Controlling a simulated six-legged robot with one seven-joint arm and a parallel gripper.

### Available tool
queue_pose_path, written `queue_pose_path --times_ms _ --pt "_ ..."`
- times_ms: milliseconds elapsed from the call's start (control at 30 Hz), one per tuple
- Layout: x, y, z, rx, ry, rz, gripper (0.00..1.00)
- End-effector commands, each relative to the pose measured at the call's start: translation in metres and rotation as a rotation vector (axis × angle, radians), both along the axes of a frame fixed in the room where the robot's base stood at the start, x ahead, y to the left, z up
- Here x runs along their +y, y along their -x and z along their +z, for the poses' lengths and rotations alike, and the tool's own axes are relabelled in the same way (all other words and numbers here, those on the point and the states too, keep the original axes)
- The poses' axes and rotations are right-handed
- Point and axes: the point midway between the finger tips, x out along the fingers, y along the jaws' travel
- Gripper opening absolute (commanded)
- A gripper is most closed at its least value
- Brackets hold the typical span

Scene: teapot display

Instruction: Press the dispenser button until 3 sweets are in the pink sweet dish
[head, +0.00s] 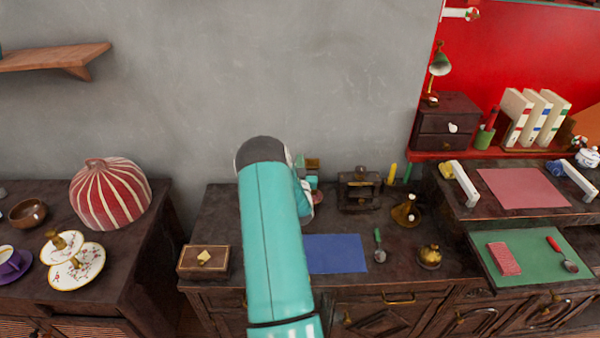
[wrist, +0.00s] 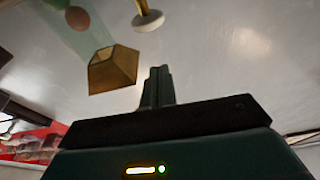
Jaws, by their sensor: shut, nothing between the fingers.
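The dispenser (head: 313,163) stands behind my arm in the head view, and only a brown and greenish part of it shows. A brown, box-like spout (wrist: 112,72) and a round white knob (wrist: 148,20) on a brass stem also show there; the knob looks like the button. My gripper (wrist: 157,78) is shut and empty, with a visible gap in the picture between its fingers and the knob.
A brown box (head: 203,261), a blue mat (head: 336,254), a spoon (head: 379,247), a brass pot (head: 429,257) and a dark metal box (head: 359,190) are on the middle cabinet. A striped dome (head: 110,193) stands on the left cabinet.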

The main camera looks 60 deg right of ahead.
Motion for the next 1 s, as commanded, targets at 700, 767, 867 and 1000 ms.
queue_pose_path --times_ms 700,767,867,1000 --pt "-0.019 -0.013 -0.034 0.0 0.0 0.0 0.0" --pt "-0.019 -0.012 -0.034 0.0 0.0 0.0 0.0" --pt "-0.019 -0.012 -0.038 0.0 -0.001 0.0 0.0" --pt "-0.019 -0.012 -0.052 0.002 -0.002 -0.001 0.0"
